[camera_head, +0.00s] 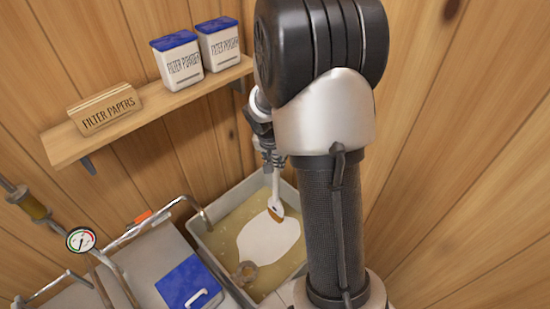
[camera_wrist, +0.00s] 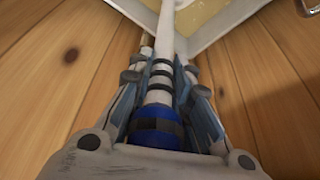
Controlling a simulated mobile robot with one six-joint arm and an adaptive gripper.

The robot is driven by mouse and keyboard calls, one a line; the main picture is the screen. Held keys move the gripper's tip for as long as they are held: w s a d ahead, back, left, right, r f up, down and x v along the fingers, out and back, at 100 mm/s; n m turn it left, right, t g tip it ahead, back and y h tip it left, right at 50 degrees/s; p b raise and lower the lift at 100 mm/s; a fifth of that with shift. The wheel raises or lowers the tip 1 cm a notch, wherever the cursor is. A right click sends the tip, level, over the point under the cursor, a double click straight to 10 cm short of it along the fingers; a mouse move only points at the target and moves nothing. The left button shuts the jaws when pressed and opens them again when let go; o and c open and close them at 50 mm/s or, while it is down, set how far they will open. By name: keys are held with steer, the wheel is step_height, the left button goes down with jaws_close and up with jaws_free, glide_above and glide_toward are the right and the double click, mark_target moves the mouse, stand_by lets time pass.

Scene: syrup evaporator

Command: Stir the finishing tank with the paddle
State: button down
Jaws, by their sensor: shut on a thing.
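My gripper (camera_head: 270,150) is shut on the paddle (camera_head: 278,203) above the back part of the finishing tank (camera_head: 222,203). The paddle is white with a brownish lower end and points down into the tank. I cannot tell whether that end is dipped or just above the liquid. In the wrist view, my gripper (camera_wrist: 161,72) closes around the paddle's handle (camera_wrist: 157,97), whose near end is blue with dark bands. The white shaft runs away toward the tank's rim. The tank is a grey rectangular tub of yellowish liquid with a pale patch. My arm hides its right side.
A blue lid with a handle (camera_head: 190,285), a pipe and a gauge (camera_head: 80,240) stand to the left. A wall shelf (camera_head: 150,112) holds filter papers (camera_head: 104,110) and two filter powder tubs (camera_head: 178,62). Wooden walls are close behind and right.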

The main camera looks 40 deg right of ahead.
mark_target(274, 206)
step_height(274, 206, down, 27)
steer(key=b, duration=2.7)
steer(key=shift+w+a+r+b, duration=0.15)
steer(key=shift+r+b, duration=0.05)
steer(key=shift+b, duration=0.2)
